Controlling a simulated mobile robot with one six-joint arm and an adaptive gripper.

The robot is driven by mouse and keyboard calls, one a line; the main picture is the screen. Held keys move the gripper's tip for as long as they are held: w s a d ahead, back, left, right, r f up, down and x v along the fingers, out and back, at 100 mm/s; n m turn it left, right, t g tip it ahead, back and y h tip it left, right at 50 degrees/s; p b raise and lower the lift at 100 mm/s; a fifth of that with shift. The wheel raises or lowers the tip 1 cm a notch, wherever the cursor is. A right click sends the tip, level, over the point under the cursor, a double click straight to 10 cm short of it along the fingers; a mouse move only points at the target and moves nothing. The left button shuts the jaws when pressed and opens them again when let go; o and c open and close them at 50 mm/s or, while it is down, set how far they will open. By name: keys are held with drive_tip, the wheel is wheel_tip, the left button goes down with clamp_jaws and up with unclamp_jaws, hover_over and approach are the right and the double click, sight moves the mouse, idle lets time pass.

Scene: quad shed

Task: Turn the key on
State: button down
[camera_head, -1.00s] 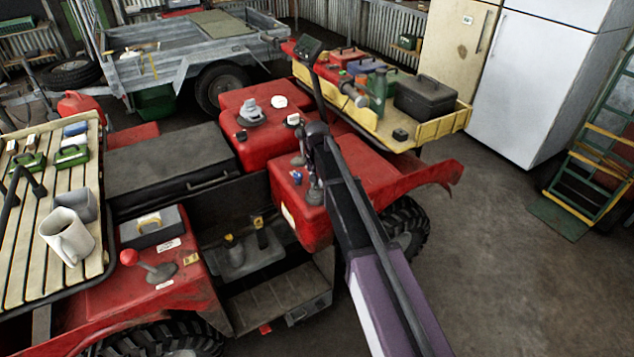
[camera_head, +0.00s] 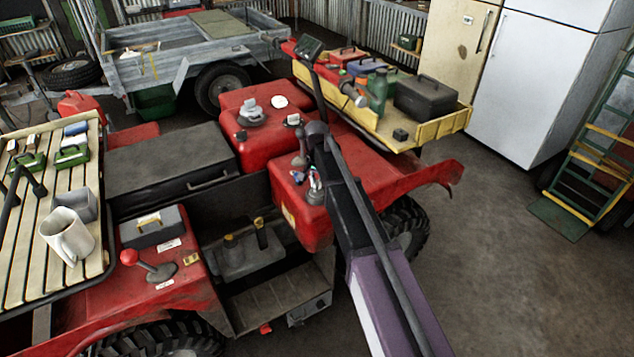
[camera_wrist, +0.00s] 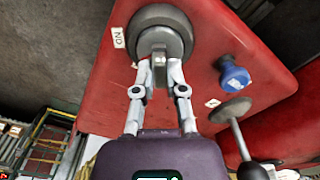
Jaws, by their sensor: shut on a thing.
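The key (camera_wrist: 159,62) is a small grey piece standing out of a round grey switch (camera_wrist: 160,30) on a red panel in the wrist view. A white label reading "ON" (camera_wrist: 118,37) is beside the switch. My gripper (camera_wrist: 157,72) is at the switch, its two pale fingers closed on the key from both sides. In the head view my gripper (camera_head: 315,185) is at the front face of the red quad body (camera_head: 300,215), where the key is too small to make out.
A blue knob (camera_wrist: 234,75) and a lever with a black ball end (camera_wrist: 252,172) sit right of the switch in the wrist view. A yellow-edged rack (camera_head: 425,128) carries boxes and a green bottle.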

drive_tip(key=m, duration=0.3)
idle(0.4)
drive_tip(key=c, duration=0.7)
unclamp_jaws()
drive_tip(key=shift+r, duration=0.1)
wheel_tip(320, 180, up, 8)
drive_tip(key=p, duration=0.8)
